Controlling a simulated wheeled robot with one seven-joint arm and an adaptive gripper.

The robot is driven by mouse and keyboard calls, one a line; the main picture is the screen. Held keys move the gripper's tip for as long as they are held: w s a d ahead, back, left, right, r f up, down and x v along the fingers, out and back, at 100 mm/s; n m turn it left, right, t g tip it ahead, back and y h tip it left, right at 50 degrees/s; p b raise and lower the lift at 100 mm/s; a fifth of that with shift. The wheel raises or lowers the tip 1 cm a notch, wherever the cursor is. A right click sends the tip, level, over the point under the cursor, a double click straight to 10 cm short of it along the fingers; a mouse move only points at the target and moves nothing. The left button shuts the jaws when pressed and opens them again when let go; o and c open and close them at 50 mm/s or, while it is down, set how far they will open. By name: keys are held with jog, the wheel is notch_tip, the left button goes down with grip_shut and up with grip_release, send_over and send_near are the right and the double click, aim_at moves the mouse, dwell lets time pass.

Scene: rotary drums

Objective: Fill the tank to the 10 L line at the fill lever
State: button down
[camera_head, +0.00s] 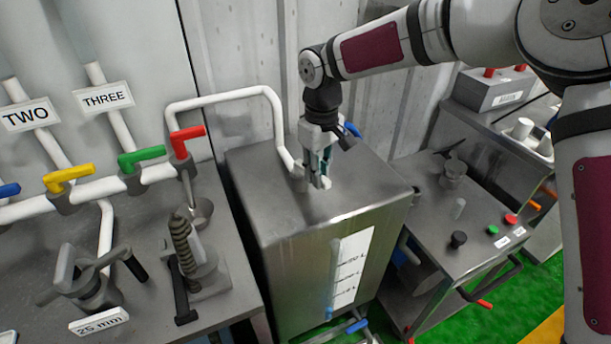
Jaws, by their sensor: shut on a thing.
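The steel tank (268,203) stands in the middle. A white scale plate (352,262) with litre marks is on its front, with a pale blue sight tube (333,265) along its left edge. The tube looks bluer low down, but the exact level and the 10 L line are too small to read. My gripper (322,183) points down over the tank top, beside the end of the white inlet pipe (225,97). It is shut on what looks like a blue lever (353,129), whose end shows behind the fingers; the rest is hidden.
Left of the tank, a bench carries a pipe with yellow (68,178), green (141,157) and red (187,135) levers and a clamp-like fixture (90,280). A control bench (470,215) with buttons stands right. Green floor lies beyond.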

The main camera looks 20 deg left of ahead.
jog(key=w+n+b, duration=0.1)
jog(key=n, duration=0.1)
jog(key=w+n+b, duration=0.2)
jog(key=shift+d+f+n, duration=0.1)
jog(key=shift+d+n, duration=0.2)
jog(key=shift+d, duration=0.05)
jog(key=shift+w+a+n+b, duration=0.1)
jog(key=shift+w+n+b, duration=0.6)
jog(key=shift+n, duration=0.5)
jog(key=shift+w+a+n+b, duration=0.1)
jog(key=shift+w+n+b, duration=0.6)
jog(key=shift+n, duration=0.5)
jog(key=shift+s, duration=0.1)
jog(key=c, duration=1.5)
grip_release()
jog(key=shift+r, duration=6.1)
